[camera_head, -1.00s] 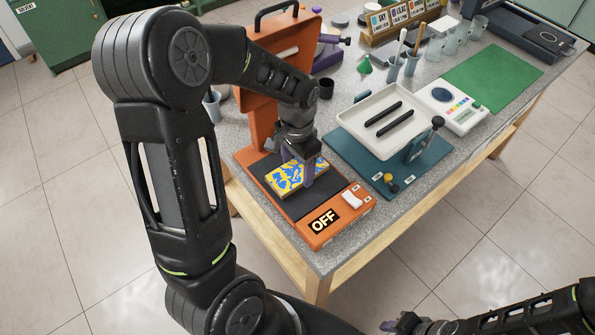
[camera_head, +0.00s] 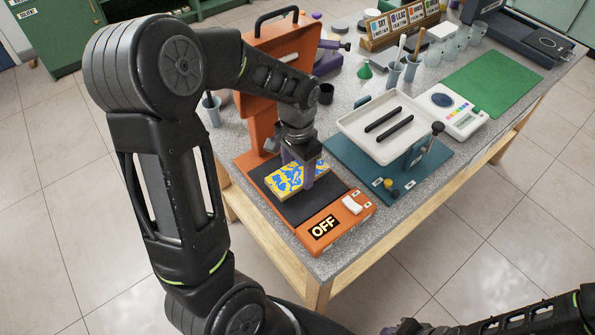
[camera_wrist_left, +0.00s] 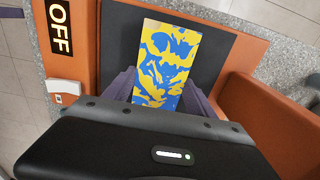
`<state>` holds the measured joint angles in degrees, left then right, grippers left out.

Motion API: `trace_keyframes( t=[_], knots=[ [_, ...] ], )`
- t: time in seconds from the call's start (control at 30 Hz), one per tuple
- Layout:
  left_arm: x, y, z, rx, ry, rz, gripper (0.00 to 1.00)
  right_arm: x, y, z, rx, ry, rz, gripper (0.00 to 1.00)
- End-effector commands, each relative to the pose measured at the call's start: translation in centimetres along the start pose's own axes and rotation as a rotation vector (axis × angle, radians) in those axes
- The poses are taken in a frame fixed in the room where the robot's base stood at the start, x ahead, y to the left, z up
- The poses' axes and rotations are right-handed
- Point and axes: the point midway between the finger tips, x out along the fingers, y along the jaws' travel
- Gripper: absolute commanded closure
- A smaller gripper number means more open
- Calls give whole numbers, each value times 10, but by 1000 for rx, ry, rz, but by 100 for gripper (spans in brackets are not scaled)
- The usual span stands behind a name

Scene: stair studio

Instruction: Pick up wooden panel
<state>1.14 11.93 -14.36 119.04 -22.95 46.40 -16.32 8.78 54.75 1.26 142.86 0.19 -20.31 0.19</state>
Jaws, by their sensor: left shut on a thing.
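The wooden panel (camera_head: 287,180) has a blue and yellow pattern on its top face. It is at the black bed of the orange machine (camera_head: 335,232); I cannot tell whether it touches the bed. My left gripper (camera_head: 306,180) reaches down from above and is shut on the panel. In the left wrist view the panel (camera_wrist_left: 164,62) stretches out between the two purple fingers of the left gripper (camera_wrist_left: 158,92), its near end hidden by the gripper body. My right gripper (camera_head: 405,327) is at the bottom edge, partly cut off, and its jaws are unclear.
The orange machine's raised upright with a black handle (camera_head: 276,18) stands behind the panel. An OFF label (camera_head: 323,227) and a white switch (camera_head: 353,205) are at its front. A white tray (camera_head: 352,125) on a teal base stands to the right.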

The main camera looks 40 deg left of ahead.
Motion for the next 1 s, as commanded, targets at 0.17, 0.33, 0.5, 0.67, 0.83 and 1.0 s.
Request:
trace_keyframes(
  t=[0.17, 0.33, 0.5, 0.67, 0.83, 1.0],
  knots=[
    [-24, -1, -1, -1, 5, -2, 87, 3, 1, 0, -1, 1, -1, 69],
    [-52, 0, -1, 0, 7, -2, 87, 6, 2, -1, -1, 2, -2, 69],
    [-54, 30, 0, 6, 2, 0, 87, 13, 4, -2, -3, 3, -4, 69],
    [-54, 71, 0, 9, 2, -1, 87, 22, 7, -2, -5, 6, -7, 69],
    [-53, 122, 0, 7, 2, -1, 87, 31, 10, -3, -6, 7, -8, 69],
    [-54, 158, 0, 4, 2, 0, 87, 36, 12, -3, -5, 8, -7, 69]
  ],
)
